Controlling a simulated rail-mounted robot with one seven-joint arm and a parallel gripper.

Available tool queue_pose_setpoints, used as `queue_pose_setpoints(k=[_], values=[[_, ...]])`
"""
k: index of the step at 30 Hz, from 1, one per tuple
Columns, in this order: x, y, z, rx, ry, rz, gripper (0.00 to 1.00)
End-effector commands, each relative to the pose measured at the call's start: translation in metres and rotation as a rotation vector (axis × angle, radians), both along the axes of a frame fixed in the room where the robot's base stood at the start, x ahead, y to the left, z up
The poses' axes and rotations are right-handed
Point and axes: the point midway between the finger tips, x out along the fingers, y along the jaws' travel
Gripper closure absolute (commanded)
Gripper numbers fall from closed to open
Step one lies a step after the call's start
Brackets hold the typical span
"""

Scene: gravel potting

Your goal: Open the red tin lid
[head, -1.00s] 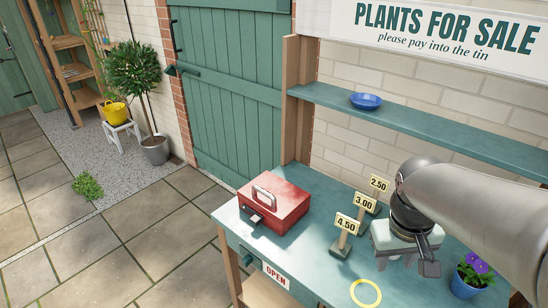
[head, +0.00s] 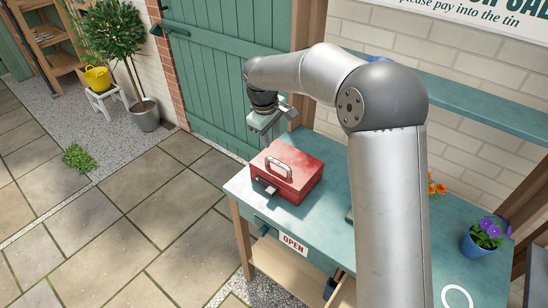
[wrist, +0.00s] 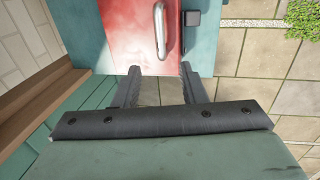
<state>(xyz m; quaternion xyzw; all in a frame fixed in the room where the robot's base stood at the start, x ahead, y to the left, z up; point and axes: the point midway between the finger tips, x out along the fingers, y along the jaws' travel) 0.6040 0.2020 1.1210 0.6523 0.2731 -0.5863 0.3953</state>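The red tin (head: 289,172) sits shut on the left end of the green table (head: 232,188), with a metal handle (head: 278,166) on its lid and a dark latch tab on its front left side. My gripper (head: 270,135) is above and behind the tin, near the green door. In the wrist view the gripper (wrist: 157,75) has its two fingers spread apart with nothing between them. The tin's red lid (wrist: 133,30) lies just past the fingertips, with the handle and the dark latch (wrist: 192,18) also in that view. My arm hides the table's middle.
An OPEN sign (head: 293,244) hangs on the table's front. A pot of purple flowers (head: 485,238) stands at the right, and orange flowers (head: 436,187) show behind my arm. The green door (head: 215,75) and the shelf (head: 470,112) are behind the table.

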Motion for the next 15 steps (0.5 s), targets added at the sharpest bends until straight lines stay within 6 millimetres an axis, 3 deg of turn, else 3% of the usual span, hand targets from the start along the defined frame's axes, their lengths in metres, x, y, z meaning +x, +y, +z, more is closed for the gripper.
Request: queue_pose_setpoints(k=[6,15], values=[[0.008,-0.006,-0.056,0.0,0.003,-0.001,0.62],[0.016,-0.011,-0.106,0.0,0.001,-0.001,0.62]])
